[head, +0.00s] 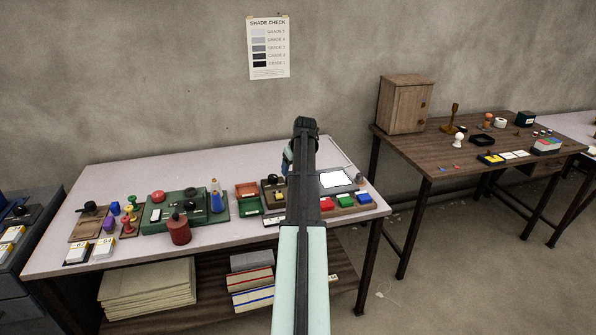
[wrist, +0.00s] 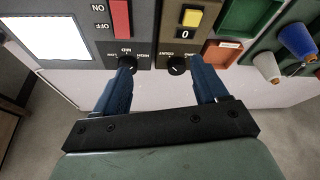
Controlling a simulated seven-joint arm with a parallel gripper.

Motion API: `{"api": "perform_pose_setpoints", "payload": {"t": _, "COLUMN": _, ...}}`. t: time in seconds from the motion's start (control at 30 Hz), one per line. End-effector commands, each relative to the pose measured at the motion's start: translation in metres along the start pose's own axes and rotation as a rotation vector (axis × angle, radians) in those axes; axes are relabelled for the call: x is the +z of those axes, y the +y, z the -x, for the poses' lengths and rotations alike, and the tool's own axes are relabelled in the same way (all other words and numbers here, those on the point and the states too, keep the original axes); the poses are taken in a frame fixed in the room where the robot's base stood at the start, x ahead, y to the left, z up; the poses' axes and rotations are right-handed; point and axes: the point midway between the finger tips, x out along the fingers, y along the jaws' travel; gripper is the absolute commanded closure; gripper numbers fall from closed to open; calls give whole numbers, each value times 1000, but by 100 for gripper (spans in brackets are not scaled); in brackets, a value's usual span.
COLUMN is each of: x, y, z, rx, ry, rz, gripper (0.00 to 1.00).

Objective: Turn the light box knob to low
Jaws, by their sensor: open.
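The light box has a bright white panel (wrist: 45,38) at the left of the wrist view; in the head view the lit panel (head: 336,180) shows right of my arm. Beside it is a red ON/OFF switch (wrist: 120,18). Touch and the knob's setting cannot be told.
A counter with a yellow button (wrist: 192,17) and its own black knob (wrist: 178,66) sits between my fingers.

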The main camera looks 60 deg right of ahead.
Motion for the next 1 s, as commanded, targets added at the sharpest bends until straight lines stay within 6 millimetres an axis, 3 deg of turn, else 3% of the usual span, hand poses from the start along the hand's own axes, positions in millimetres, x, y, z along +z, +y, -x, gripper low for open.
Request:
{"api": "perform_pose_setpoints", "payload": {"t": 0.03, "x": -17, "y": -6, "z": -5, "rx": 2, "ry": -7, "rz": 21, "gripper": 27}}
{"api": "perform_pose_setpoints", "payload": {"t": 0.1, "x": -33, "y": -14, "z": -10, "rx": 8, "ry": -18, "rz": 45, "gripper": 27}}
{"api": "perform_pose_setpoints", "payload": {"t": 0.3, "x": -74, "y": -31, "z": -23, "rx": 37, "ry": -66, "rz": 93, "gripper": 27}}
{"api": "perform_pose_setpoints", "payload": {"t": 0.47, "x": -107, "y": -37, "z": -32, "rx": 86, "ry": -122, "rz": 35, "gripper": 27}}
{"api": "perform_pose_setpoints", "payload": {"t": 0.77, "x": -135, "y": -17, "z": -38, "rx": 215, "ry": -197, "rz": -247, "gripper": 27}}
{"api": "perform_pose_setpoints", "payload": {"t": 1.0, "x": -144, "y": 14, "z": -34, "rx": 376, "ry": -221, "rz": -634, "gripper": 27}}
